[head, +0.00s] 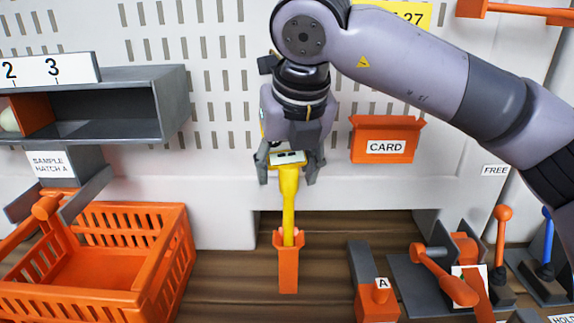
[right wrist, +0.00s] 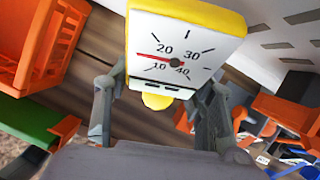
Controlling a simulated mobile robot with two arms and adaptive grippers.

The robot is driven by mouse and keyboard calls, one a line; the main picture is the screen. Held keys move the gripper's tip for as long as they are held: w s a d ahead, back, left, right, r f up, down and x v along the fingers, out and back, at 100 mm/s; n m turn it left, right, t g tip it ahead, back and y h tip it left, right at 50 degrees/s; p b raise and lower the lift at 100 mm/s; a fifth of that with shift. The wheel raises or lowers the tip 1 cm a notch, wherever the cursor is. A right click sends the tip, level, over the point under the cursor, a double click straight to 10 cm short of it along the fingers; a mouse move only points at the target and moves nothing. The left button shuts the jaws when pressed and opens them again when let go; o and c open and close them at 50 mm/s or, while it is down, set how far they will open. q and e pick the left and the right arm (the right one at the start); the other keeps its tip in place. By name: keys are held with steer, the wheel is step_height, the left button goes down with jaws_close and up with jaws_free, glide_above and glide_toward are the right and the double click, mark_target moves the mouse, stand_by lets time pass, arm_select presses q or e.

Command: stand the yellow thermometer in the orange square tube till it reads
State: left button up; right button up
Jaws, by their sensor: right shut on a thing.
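The yellow thermometer (head: 288,205) is upright, its stem pointing down. My right gripper (head: 288,170) is shut on it just under its head. The stem's lower end is at the mouth of the orange square tube (head: 288,272), which stands on the wooden surface. The tip is hidden, and I cannot tell how deep it sits. Something pinkish shows at the tube's rim. In the right wrist view, the thermometer's white dial (right wrist: 172,48) has a red needle pointing left, between 10 and 20. My left gripper is not in view.
An orange crate (head: 178,247) stands on the left below a grey shelf (head: 150,85). An orange CARD box (head: 385,128) hangs on the back panel. Right of the tube stand block A (head: 376,304) and orange and blue levers (head: 503,214). Bare wood lies around the tube.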

mark_target(287, 194)
steer(key=shift+f+b, duration=2.3)
steer(key=shift+f, duration=0.3)
steer(key=o, duration=1.6)
steer(key=shift+o, duration=0.2)
steer(key=shift+r, duration=0.15)
